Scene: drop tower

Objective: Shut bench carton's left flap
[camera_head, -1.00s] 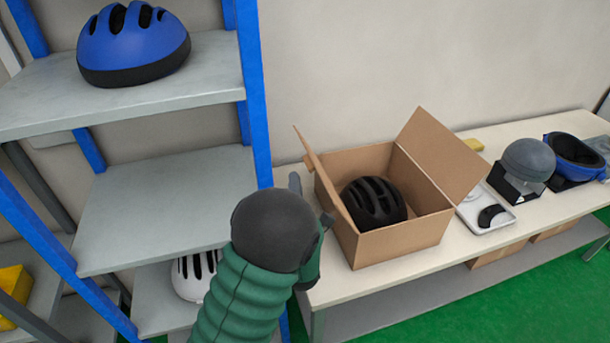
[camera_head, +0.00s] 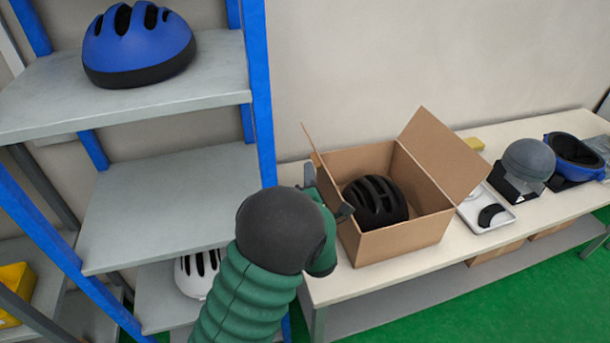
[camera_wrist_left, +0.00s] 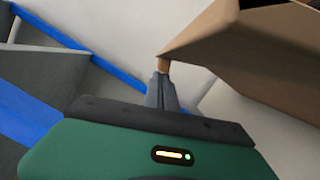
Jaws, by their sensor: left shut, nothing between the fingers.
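The brown carton (camera_head: 405,238) stands open on the bench. Its left flap (camera_head: 313,146) shows almost edge-on, standing up and tilted a little to the left. Its right flap (camera_head: 443,153) stands open, leaning out to the right. A black helmet (camera_head: 374,203) sits inside. My left gripper (camera_head: 313,175) is at the carton's left side, partly hidden behind my forearm. In the left wrist view its shut, empty fingers (camera_wrist_left: 163,88) reach the cardboard's lower edge (camera_wrist_left: 190,50); whether they touch it I cannot tell. My right gripper is not in view.
A blue-posted shelf rack (camera_head: 262,110) stands close left, with a blue helmet (camera_head: 138,45) and a white helmet (camera_head: 196,272). Right of the carton on the bench (camera_head: 500,228) are a white tray (camera_head: 487,212), a grey helmet (camera_head: 528,160) and a blue item (camera_head: 572,158).

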